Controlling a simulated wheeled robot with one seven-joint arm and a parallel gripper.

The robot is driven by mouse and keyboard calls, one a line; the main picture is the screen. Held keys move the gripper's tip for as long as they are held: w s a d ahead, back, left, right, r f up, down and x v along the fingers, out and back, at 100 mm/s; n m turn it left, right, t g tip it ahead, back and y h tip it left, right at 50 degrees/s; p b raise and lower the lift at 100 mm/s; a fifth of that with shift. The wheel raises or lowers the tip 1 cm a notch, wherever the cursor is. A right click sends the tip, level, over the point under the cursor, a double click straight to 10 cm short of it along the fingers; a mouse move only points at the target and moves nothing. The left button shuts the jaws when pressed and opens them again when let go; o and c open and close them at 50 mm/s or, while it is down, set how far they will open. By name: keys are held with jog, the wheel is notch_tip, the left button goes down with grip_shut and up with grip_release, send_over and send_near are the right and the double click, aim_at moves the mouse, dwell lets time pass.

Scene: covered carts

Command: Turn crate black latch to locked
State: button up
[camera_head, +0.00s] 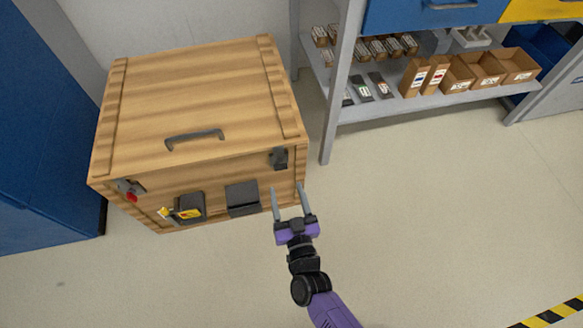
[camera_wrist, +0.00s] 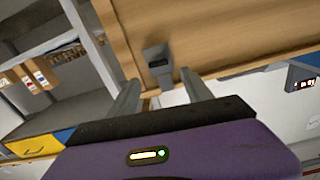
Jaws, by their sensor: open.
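A wooden crate (camera_head: 195,105) with a closed lid stands on the floor at the left of the head view. A black latch (camera_head: 279,158) sits at the right end of its front face, by the lid edge. The latch also shows in the wrist view (camera_wrist: 157,60), just beyond and between the fingertips. My gripper (camera_head: 288,188) is open and empty, just below and in front of this latch, with its fingers pointing toward the crate. I see no clear contact. A second latch with a red part (camera_head: 130,190) is at the left front corner.
The lid has a dark handle (camera_head: 194,137). The front bears a black holder with yellow items (camera_head: 188,207) and a dark box-like holder (camera_head: 242,198). A grey shelf rack (camera_head: 337,90) with cartons stands at the right. A blue cabinet (camera_head: 45,140) is at the left. Floor at the right is clear.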

aim_at(282, 169)
jog(key=b+x, duration=0.2)
jog(key=x, duration=0.1)
jog(key=b+x, duration=0.2)
jog(key=x, duration=0.1)
jog(key=shift+w+f, duration=0.25)
jog(key=shift+w, duration=0.1)
jog(key=shift+w+r, duration=0.1)
jog(key=shift+w, duration=0.3)
grip_shut()
